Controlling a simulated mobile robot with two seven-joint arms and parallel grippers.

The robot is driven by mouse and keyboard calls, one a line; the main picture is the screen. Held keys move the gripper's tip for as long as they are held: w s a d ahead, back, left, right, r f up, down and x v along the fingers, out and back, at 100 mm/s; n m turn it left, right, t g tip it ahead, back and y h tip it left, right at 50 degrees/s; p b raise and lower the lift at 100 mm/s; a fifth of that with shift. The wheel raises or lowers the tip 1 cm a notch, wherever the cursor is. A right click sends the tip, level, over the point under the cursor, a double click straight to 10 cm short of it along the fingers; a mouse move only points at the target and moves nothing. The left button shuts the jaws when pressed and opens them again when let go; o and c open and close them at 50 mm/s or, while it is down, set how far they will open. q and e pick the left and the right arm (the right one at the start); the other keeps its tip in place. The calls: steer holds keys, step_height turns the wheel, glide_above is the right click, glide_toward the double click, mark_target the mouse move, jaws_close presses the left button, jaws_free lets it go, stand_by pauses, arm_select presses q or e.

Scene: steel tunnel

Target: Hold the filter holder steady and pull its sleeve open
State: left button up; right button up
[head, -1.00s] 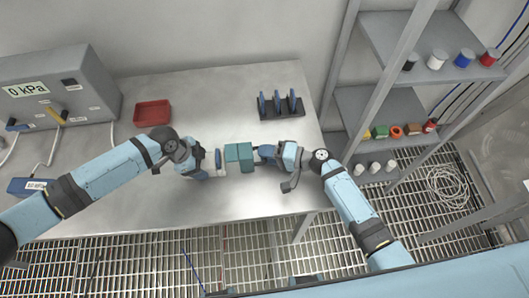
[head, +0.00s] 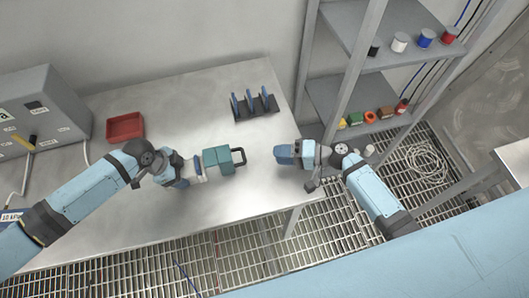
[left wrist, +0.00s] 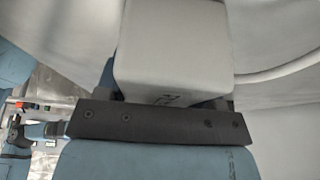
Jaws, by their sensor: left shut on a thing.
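The filter holder is a teal block (head: 224,161) with a visible seam and a dark loop handle (head: 240,156) on its right end. It is at the middle of the head view, over the steel table. My left gripper (head: 203,168) is shut on the pale left end of the holder. In the left wrist view a pale grey block (left wrist: 172,50) fills the space in front of the dark gripper bar. My right gripper (head: 280,154) is to the right of the handle, apart from it, with clear space between. Its finger gap is too small to tell.
A blue-plated rack (head: 254,105) stands at the table's back right. A red tray (head: 125,127) lies at the back left, beside a grey box with a gauge (head: 35,105). Shelves (head: 385,45) with spools stand to the right. The table (head: 185,100) is bare between tray and rack.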

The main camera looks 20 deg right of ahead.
steer(key=shift+s+d+r, duration=0.15)
steer(key=shift+d, duration=0.3)
arm_select(q)
steer(key=o, duration=1.1)
steer(key=shift+r, duration=0.1)
steer(key=v, duration=1.2)
